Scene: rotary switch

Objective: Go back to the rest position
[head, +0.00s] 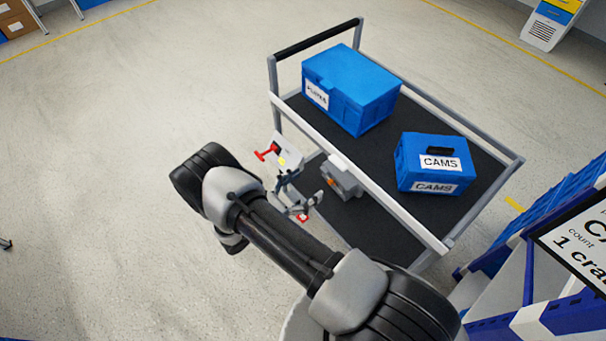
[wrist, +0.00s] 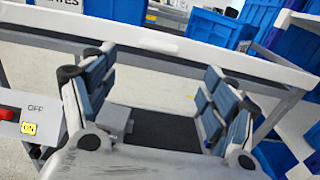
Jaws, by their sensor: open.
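The rotary switch is a pale box (head: 287,148) with a red handle (head: 267,152) and a yellow label, at the near side of the cart. In the wrist view its red handle (wrist: 8,113) shows at the left edge, with OFF printed on the box and ON on a yellow patch (wrist: 28,128). My gripper (wrist: 155,88) is open, with nothing between its blue-grey finger pads. The switch lies left of the fingers, apart from them in the picture. In the head view my arm partly hides the gripper (head: 308,206), low beside the cart.
The grey cart (head: 350,190) has a dark top bearing two blue boxes, a larger one (head: 350,90) and a smaller CAMS one (head: 430,165). A grey box with an orange part (head: 341,178) is at its near side. A blue rack (head: 535,250) stands right.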

